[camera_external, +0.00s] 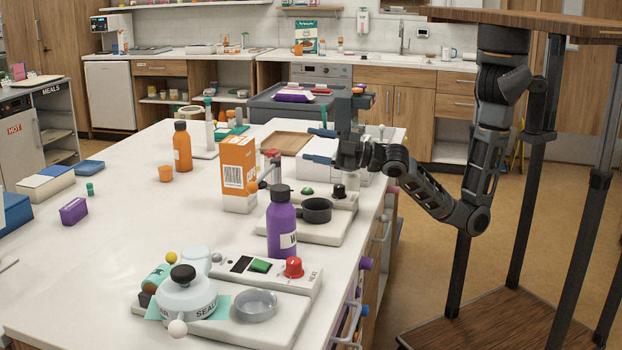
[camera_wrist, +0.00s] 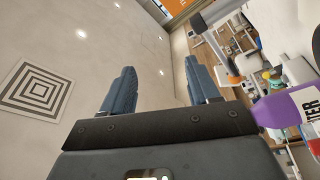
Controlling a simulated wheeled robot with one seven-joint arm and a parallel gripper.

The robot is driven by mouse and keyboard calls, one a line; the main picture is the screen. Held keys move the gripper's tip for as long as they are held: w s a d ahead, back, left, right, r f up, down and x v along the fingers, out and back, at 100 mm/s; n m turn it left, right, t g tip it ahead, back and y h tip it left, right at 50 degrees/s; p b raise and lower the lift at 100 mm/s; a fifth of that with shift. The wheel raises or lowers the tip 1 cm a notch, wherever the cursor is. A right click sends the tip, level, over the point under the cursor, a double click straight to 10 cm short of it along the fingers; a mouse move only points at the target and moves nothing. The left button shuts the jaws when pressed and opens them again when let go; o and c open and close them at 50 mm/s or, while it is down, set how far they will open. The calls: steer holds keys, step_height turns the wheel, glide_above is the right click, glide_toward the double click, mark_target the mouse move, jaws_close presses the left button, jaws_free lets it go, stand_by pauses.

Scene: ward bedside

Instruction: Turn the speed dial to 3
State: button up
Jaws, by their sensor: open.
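My gripper (camera_external: 320,145) is open and empty, held above the table's right side, with its fingers pointing left. In the wrist view its two blue fingers (camera_wrist: 160,85) are apart with nothing between them. A black knob (camera_external: 339,190) stands on a white device (camera_external: 318,228) below the gripper, beside a green button and a dark pan. A red knob (camera_external: 293,267) sits on a nearer white device (camera_external: 282,328), next to the word HEAT. No speed label or dial numbers are readable, so I cannot tell which knob is the speed dial. The wrist view shows neither knob.
A purple bottle (camera_external: 282,225) stands between the devices; a purple bottle (camera_wrist: 288,108) also shows at the wrist view's right. An orange-and-white box (camera_external: 238,172) stands left of the gripper. A wooden tray (camera_external: 285,142) lies behind. The table's left front (camera_external: 60,285) is clear.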

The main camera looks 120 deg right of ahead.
steer(key=d+r+m+g+h, duration=0.3)
steer(key=d+r+g+h, duration=0.1)
steer(key=d+g, duration=0.4)
steer(key=n+g+y+p, duration=0.1)
steer(key=n+g+y, duration=0.2)
steer(key=g+y, duration=0.85)
glide_above(339, 185)
step_height(339, 185, down, 8)
steer(key=t+y, duration=0.2)
steer(key=y, duration=0.1)
steer(key=shift+w+r+t, duration=0.1)
steer(key=shift+r+t, duration=0.15)
steer(key=shift+a+f, duration=0.2)
steer(key=shift+f, duration=0.35)
step_height(339, 185, down, 7)
steer(key=shift+r+b, duration=0.15)
steer(key=shift+b, duration=0.6)
